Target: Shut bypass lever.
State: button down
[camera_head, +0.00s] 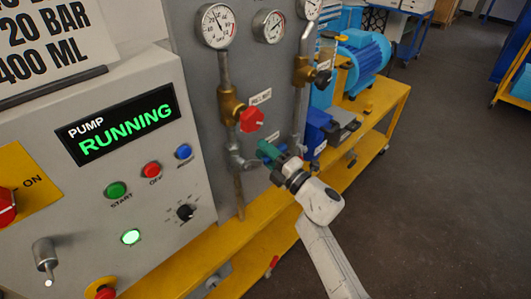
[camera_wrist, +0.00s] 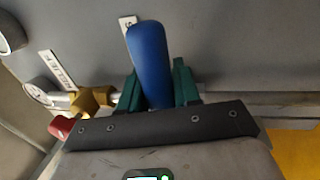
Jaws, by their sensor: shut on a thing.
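A blue lever (camera_wrist: 150,50) stands up between the green fingers of my gripper (camera_wrist: 156,88) in the wrist view. The fingers are shut on its lower part, and its rounded upper end stays clear of them. A white label (camera_wrist: 125,22) behind the lever is partly hidden, so I cannot read it in full. In the head view my gripper (camera_head: 272,157) is at the pipework below the red relief knob (camera_head: 252,119). There, the fingers hide most of the lever. The pump display (camera_head: 124,125) reads RUNNING.
Gauges (camera_head: 216,26) and brass fittings (camera_head: 230,104) crowd the grey panel. The control box (camera_head: 60,200) with buttons is left of my arm. A yellow frame (camera_head: 255,245) runs below, with a blue motor (camera_head: 365,52) behind. Open floor (camera_head: 440,190) lies to the right.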

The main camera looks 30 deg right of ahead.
jog(key=c, duration=0.9)
grip_release()
jog(key=v, duration=1)
jog(key=shift+s+d+f, duration=0.1)
jog(key=shift+s+f, duration=0.05)
jog(key=shift+s, duration=0.25)
